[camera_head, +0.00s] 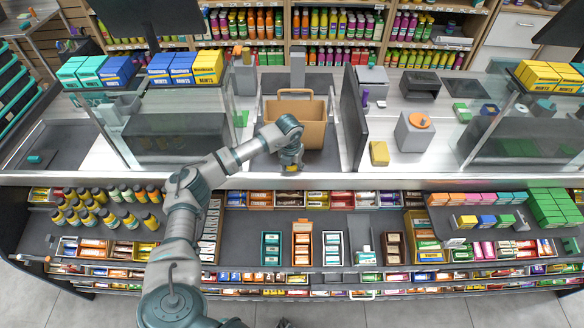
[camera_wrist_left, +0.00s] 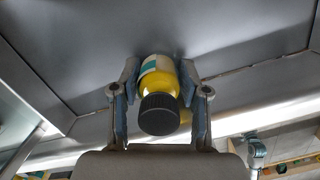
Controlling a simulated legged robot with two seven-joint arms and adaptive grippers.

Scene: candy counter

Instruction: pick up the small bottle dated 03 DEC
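My left arm reaches over the counter, and my left gripper (camera_head: 291,160) points down just in front of the tan paper bag (camera_head: 312,132). In the left wrist view, a small yellow bottle (camera_wrist_left: 160,80) with a black cap and a pale and teal label lies between the fingers of the left gripper (camera_wrist_left: 160,84). The fingers press against both its sides. A date on it cannot be read. Similar small bottles with yellow and green bodies and dark caps (camera_head: 98,208) stand in rows on the left of the shelf below. My right gripper is not in view.
A raised ledge (camera_head: 250,180) runs along the counter's near side. A clear panel (camera_head: 230,110) stands left of the bag and a dark panel (camera_head: 352,115) right of it. A yellow box (camera_head: 379,153) lies on the counter to the right. Candy racks fill the shelf below.

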